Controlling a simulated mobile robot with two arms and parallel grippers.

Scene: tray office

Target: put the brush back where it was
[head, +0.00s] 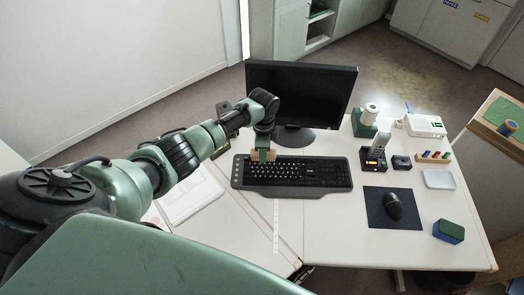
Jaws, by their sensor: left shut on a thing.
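My left gripper (263,155) reaches in from the left and points down over the upper left part of the black keyboard (310,173). It is shut on a small tan, wood-coloured piece, which looks like the brush (275,156). The brush shows on both sides of the fingers, at the keyboard's back edge. I cannot tell whether it touches the keys or hangs just above them. The gripper hides its middle. My right gripper is not in view.
A monitor (310,88) stands behind the keyboard. On the right are a dark mouse mat (375,210) with a mouse (393,205), a phone (375,157), a white dish (440,179) and a blue-green block (448,232). Papers (190,195) lie left. The front desk is clear.

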